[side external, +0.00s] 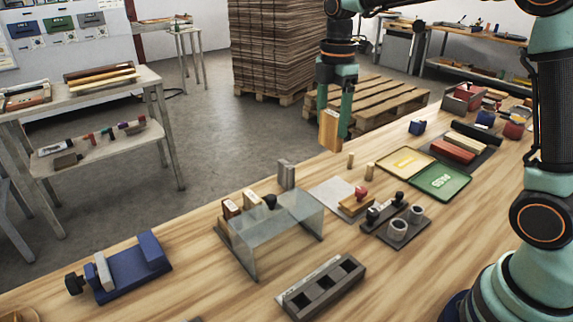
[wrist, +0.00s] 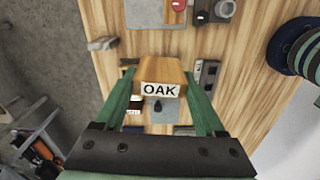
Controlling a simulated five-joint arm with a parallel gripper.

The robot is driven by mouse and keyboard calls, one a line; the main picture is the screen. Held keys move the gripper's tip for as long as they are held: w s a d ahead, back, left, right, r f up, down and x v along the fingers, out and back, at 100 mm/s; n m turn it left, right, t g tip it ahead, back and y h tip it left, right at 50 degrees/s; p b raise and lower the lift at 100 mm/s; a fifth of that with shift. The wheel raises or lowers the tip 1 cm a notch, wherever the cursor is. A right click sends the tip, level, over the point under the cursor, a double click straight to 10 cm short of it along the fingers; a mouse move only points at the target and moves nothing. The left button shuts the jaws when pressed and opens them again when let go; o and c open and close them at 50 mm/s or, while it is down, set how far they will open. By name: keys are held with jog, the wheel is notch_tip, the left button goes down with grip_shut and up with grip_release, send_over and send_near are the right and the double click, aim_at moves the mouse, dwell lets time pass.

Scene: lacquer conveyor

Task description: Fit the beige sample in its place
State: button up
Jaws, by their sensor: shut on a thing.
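My gripper (side external: 332,140) is shut on a tan wooden block (side external: 328,128), held upright in the air above the far side of the bench. In the wrist view the block (wrist: 172,71) sits between my gripper's fingers (wrist: 160,88) and bears a white label reading OAK. A dark grey rack (side external: 314,305) with three square openings and a pale strip along one side lies at the bench's front middle. Its openings look empty. Several small blocks, one red-brown (side external: 231,207) and one beige (side external: 250,196), stand behind a clear shield (side external: 270,238).
A grey upright block (side external: 286,174) stands behind the shield. A blue vise (side external: 135,267) is at the left. A stamp (side external: 360,194), a dark tray with cups (side external: 398,228) and an open green-lidded tin (side external: 440,181) lie right of the shield. Bare bench lies between the vise and shield.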

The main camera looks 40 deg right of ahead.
jog(key=shift+w+a, duration=0.3)
jog(key=shift+w, duration=0.15)
jog(key=w+a+n, duration=0.1)
jog(key=w+a, duration=0.7)
jog(key=a, duration=0.1)
notch_tip(320, 180, down, 19)
jog(key=shift+s+a+f, duration=0.1)
jog(key=shift+s+a, duration=0.05)
jog(key=shift+f, duration=0.15)
jog(key=o, duration=1.1)
